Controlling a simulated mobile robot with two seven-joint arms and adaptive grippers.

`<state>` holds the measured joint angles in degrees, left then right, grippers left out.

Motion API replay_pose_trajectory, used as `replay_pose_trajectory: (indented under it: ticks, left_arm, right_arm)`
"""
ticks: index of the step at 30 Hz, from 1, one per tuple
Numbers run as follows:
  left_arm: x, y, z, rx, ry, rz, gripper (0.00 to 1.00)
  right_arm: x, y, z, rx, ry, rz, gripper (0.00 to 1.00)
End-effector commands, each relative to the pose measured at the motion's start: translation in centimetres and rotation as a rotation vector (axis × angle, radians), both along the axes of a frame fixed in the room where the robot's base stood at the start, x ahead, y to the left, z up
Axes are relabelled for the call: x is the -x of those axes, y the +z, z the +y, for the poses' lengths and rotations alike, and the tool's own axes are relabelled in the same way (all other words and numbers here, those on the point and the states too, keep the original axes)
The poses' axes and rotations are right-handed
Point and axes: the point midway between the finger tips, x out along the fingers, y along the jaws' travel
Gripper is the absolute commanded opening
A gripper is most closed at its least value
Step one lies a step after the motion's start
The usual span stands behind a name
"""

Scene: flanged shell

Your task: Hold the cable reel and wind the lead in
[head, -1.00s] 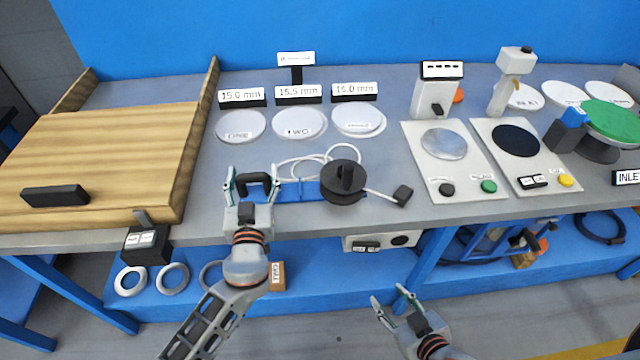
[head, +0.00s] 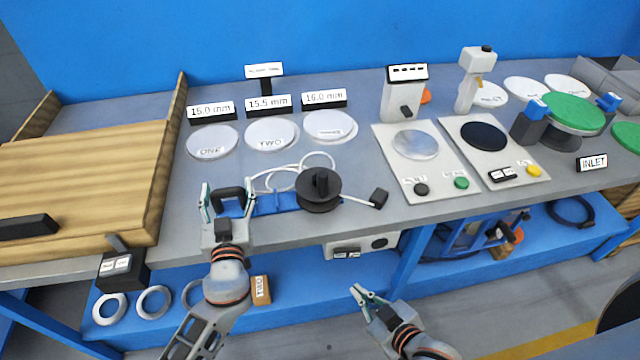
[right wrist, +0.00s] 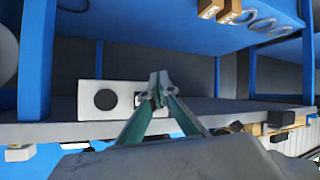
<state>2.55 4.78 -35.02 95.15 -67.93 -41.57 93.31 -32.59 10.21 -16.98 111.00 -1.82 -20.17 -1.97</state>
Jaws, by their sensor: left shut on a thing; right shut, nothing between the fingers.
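The cable reel has a black drum (head: 319,190) with an upright knob, joined by a blue bar (head: 276,202) to a black handle (head: 229,198) at its left. The white lead (head: 317,156) lies in loose loops behind the drum, and a black plug (head: 378,198) lies to its right. My left gripper (head: 228,205) is shut on the handle at the bench's front edge. My right gripper (head: 361,292) is shut and empty, below and in front of the bench. Its closed fingertips also show in the right wrist view (right wrist: 158,82).
A wooden board (head: 80,190) stands left of the reel. Several white discs (head: 271,134) lie behind it. Two pale button panels (head: 412,160) stand to the right. The lower blue shelf (head: 330,285) holds rings and boxes.

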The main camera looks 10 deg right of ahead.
Motion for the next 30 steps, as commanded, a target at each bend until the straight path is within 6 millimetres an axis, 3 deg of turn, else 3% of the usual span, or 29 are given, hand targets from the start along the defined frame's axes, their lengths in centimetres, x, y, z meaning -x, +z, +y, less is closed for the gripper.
replay_pose_trajectory:
  ticks: [6,13,18,23,26,30]
  left_arm:
    - [0.0,0.0,-0.1,0.002,-0.001,0.000,0.08]
    - [0.0,0.0,-0.1,0.002,-0.001,0.000,0.08]
    - [0.0,0.0,-0.1,0.002,-0.001,0.000,0.08]
    - [0.0,0.0,-0.1,0.002,-0.001,0.000,0.08]
    - [0.0,0.0,-0.1,0.002,-0.001,0.000,0.08]
    - [0.0,0.0,0.0,0.002,-0.001,0.000,0.08]
  right_arm:
    - [-4.5,3.5,7.6,0.193,0.299,-0.222,0.00]
    - [-6.4,5.7,13.8,0.468,0.618,-0.484,0.00]
    - [-6.8,5.9,16.2,0.694,0.835,-0.677,0.00]
    - [-7.0,6.1,17.0,0.875,1.017,-0.860,0.00]
    - [-6.9,7.2,17.4,0.927,1.116,-0.981,0.00]
    - [-5.5,10.8,18.4,0.872,1.251,-1.147,0.00]
